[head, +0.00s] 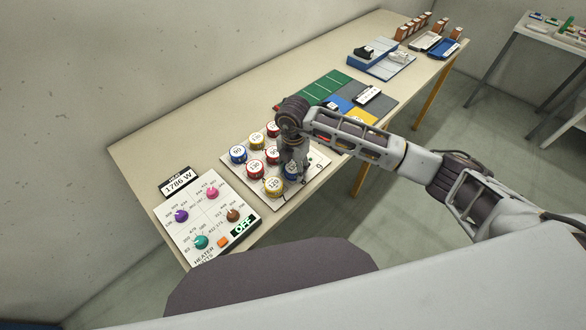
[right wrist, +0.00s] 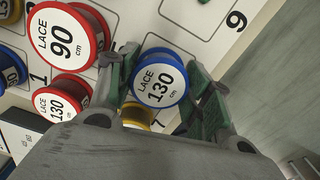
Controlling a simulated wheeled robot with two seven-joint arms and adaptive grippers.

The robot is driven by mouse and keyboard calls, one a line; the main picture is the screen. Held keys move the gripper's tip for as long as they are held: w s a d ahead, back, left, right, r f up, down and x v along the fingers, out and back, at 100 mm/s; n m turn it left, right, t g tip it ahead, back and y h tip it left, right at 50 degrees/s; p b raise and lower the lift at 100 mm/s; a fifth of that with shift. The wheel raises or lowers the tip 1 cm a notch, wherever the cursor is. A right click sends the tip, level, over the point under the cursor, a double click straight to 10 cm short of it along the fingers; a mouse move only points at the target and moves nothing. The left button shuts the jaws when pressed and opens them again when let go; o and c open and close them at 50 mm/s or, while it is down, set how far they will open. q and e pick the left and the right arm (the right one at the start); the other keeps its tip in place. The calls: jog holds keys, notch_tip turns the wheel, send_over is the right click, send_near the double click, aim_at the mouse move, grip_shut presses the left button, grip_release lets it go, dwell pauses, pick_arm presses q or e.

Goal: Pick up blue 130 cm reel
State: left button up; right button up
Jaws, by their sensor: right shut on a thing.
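The blue reel labelled "LACE 130 cm" (right wrist: 158,82) sits between the fingers of my right gripper (right wrist: 165,95) in the right wrist view, one finger on each side. In the head view my right gripper (head: 292,158) is over the right part of the reel board, and a bit of the blue reel (head: 291,173) shows below it. The gripper is shut on this reel. I cannot tell whether the reel is clear of the board. My left gripper is not in view.
The white reel board (head: 302,188) holds several red, yellow and blue reels, with a red 90 cm reel (right wrist: 68,38) close by. A heater panel (head: 222,211) lies to the left. Green mats (head: 325,88) and trays lie farther along the table.

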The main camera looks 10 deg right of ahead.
aim_at(293, 166)
jog(key=shift+r+b, duration=0.4)
jog(key=shift+r, duration=4.6)
jog(key=shift+r, duration=0.1)
